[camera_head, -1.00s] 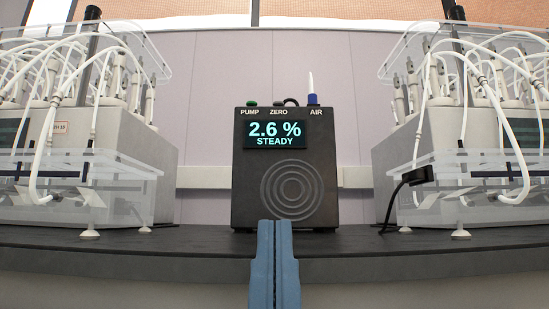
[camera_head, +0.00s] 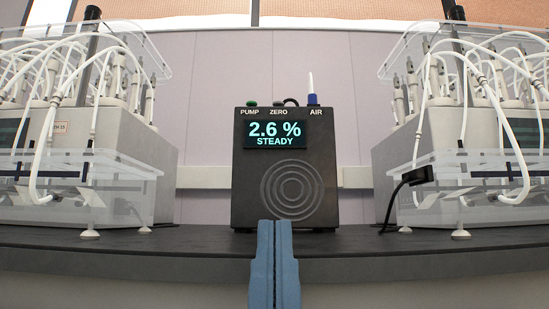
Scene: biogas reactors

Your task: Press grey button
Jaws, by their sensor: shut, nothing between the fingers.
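The grey button (camera_head: 279,104) sits on the top edge of a black analyser box (camera_head: 250,190), above the label ZERO. A green button (camera_head: 251,104) stands to its left above PUMP, and a blue fitting (camera_head: 313,99) with a white tube to its right above AIR. The box's display (camera_head: 275,135) reads 2.6 % STEADY. My gripper (camera_head: 274,224) has blue fingers, closed together and empty, pointing up at the bottom centre. It appears in front of the box's lower edge, well below the buttons and apart from them.
The box stands on a dark bench top (camera_head: 330,245). Reactor units with many white tubes stand at the left (camera_head: 120,135) and right (camera_head: 400,150). A black cable (camera_head: 391,205) hangs at the right unit. Clear bench lies on both sides of the box.

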